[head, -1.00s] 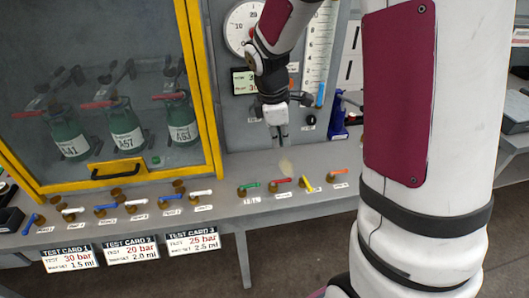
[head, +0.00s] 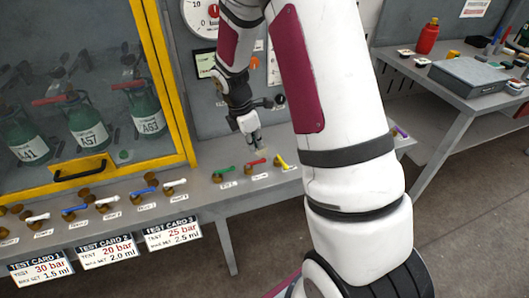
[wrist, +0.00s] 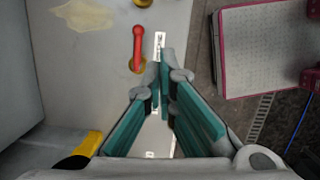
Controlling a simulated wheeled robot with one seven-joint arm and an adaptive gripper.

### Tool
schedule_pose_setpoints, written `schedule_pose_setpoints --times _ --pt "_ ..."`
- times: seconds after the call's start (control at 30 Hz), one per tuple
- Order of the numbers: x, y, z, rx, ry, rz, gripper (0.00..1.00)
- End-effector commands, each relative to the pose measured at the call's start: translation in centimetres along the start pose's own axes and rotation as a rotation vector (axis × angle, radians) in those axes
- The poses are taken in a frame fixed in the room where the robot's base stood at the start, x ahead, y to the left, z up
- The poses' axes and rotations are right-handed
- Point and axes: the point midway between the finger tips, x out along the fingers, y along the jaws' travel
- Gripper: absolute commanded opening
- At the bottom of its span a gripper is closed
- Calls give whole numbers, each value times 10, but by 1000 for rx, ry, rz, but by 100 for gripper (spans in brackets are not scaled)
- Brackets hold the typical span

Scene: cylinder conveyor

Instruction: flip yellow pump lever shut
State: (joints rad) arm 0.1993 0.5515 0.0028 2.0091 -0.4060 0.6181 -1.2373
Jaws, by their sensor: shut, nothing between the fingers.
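The yellow pump lever (head: 282,161) sits on the grey bench, right of the red lever (head: 256,162). Its handle is slanted across the row, while the red and green (head: 224,170) handles lie along it. My gripper (head: 260,148) is shut and empty, above the bench by the red lever, to the left of the yellow one. In the wrist view my closed fingertips (wrist: 165,55) are beside the red lever (wrist: 137,45). A brass base (wrist: 143,3) shows at the top edge there; the yellow handle is not visible in that view.
A yellow-framed cabinet (head: 168,75) with green bottles stands at the left. More levers line the bench front (head: 215,205) above the test cards (head: 105,253). My arm covers the bench right of the yellow lever. A side table (head: 430,68) stands at the right.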

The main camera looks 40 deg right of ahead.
Motion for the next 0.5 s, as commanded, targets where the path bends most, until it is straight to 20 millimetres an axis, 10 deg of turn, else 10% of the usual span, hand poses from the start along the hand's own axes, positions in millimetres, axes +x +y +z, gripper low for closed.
schedule_pose_setpoints --times 0.5 --pt "96 -2 0 -1 -2 -6 0"
